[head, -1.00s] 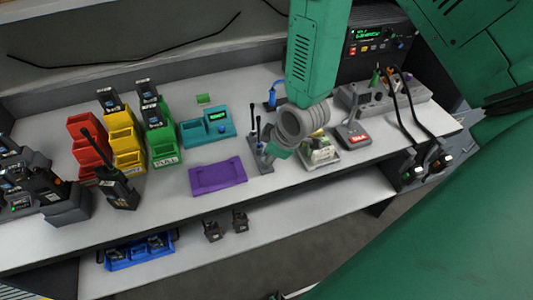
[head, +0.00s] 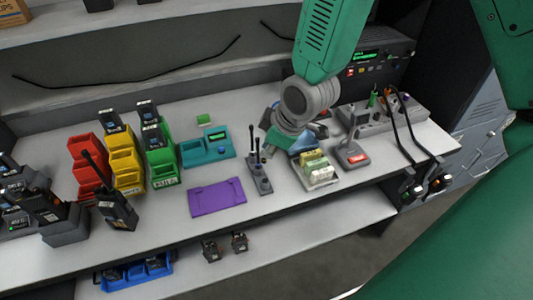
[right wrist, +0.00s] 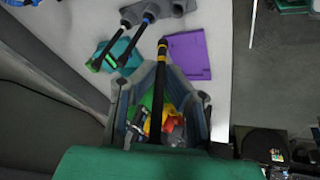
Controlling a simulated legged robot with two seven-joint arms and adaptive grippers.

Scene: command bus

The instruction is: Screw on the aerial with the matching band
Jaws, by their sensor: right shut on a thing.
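My right gripper (right wrist: 160,68) is shut on a black aerial (right wrist: 158,95) with a yellow band (right wrist: 162,43) near the end beyond the fingertips. In the head view my right gripper (head: 284,138) is over the bench, right of the aerial stand; the held aerial is not clear there. The grey stand (head: 261,184) holds two upright black aerials (head: 256,143). A dark radio (head: 118,212) with a stub stands left of the purple mat (head: 216,198). My left gripper is not in view.
Red (head: 88,165), yellow (head: 124,160) and green (head: 160,160) bins stand behind the radio, several radios above them. A teal box (head: 207,149) is behind the mat. A card tray (head: 318,184) and desk microphone (head: 350,155) are at right. A blue tray (head: 135,277) sits below.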

